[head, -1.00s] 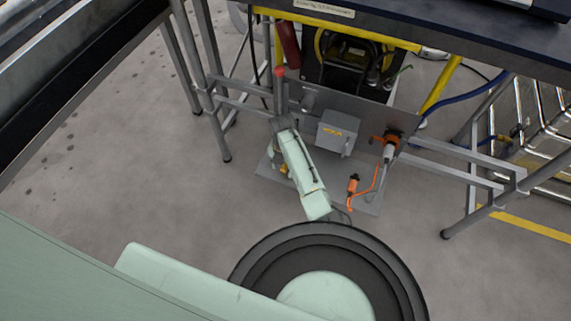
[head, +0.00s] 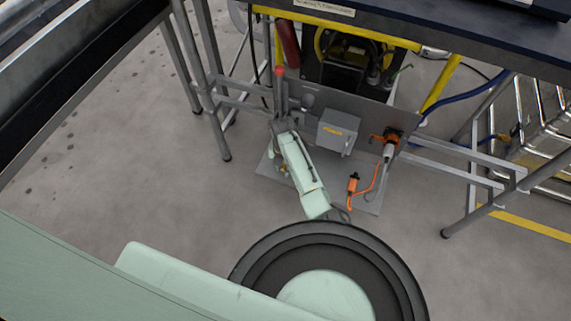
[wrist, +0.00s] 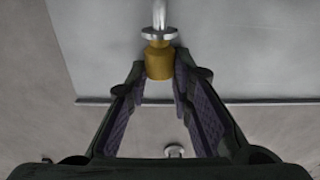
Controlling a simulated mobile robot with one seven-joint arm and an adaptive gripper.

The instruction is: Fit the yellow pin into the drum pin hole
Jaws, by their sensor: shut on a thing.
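My gripper (wrist: 161,72) is shut on the yellow pin (wrist: 159,60); its two fingertips press on either side of the brass-yellow body at the top of the wrist view. A silver flange and bright shaft extend from the pin beyond the fingertips, toward the top edge. In the head view, my arm covers most of the gripper and pin, low by the grey metal plate. I cannot make out the drum pin hole in either view, nor whether the pin touches it.
A grey box (head: 338,132) stands on the grey base plate (head: 367,207). An orange-handled tool (head: 352,185) with an orange cord lies to the right. A red-topped post (head: 280,72) rises close by my arm. Table legs (head: 211,80) stand left; a dark tabletop (head: 440,35) overhangs behind.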

